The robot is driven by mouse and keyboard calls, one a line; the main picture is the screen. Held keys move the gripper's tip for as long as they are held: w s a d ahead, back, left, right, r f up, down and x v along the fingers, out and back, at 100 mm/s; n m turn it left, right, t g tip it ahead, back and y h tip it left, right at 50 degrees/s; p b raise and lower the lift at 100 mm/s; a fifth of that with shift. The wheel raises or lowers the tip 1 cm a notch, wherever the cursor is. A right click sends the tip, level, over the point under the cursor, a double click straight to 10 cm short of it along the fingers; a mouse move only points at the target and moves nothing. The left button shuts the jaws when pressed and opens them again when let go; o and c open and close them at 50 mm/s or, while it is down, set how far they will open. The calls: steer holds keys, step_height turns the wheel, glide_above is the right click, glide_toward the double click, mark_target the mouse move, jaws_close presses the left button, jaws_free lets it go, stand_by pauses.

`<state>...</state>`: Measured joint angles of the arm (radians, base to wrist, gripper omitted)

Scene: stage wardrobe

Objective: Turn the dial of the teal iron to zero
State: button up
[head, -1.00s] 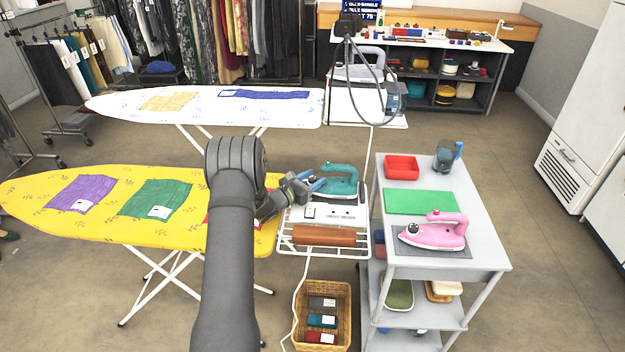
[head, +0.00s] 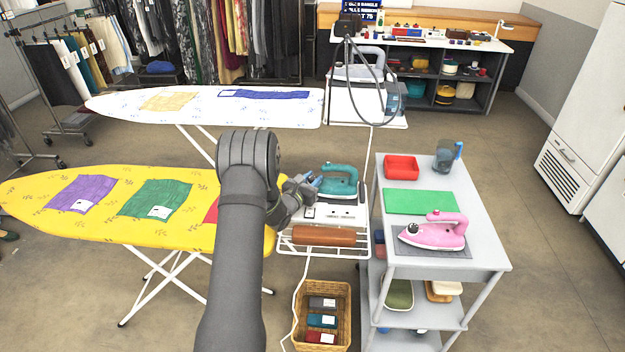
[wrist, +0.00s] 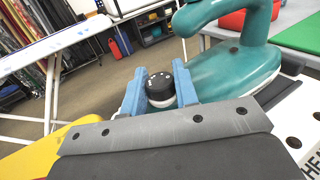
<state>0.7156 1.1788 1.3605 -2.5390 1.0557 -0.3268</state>
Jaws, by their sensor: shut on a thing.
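The teal iron (head: 342,178) sits on the white rest at the right end of the yellow ironing board; it also fills the upper right of the wrist view (wrist: 235,72). Its black dial (wrist: 160,86), with pale marks on top, shows in the wrist view at the iron's near end. My gripper (wrist: 159,82) has its two blue fingers on either side of the dial, shut on it. In the head view my gripper (head: 318,182) reaches the iron's left side, and the dial is hidden there.
A brown wooden roll (head: 323,236) lies on the rack in front of the iron. A grey cart (head: 480,258) at the right bears a pink iron (head: 436,233), a green mat (head: 418,202) and a red tray (head: 402,163). The yellow board (head: 30,205) extends left.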

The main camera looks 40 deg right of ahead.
stand_by(0.3)
steer(key=o, duration=1)
steer(key=shift+c, duration=0.2)
steer(key=shift+a, duration=0.1)
steer(key=v, duration=1.7)
steer(key=shift+s, duration=0.2)
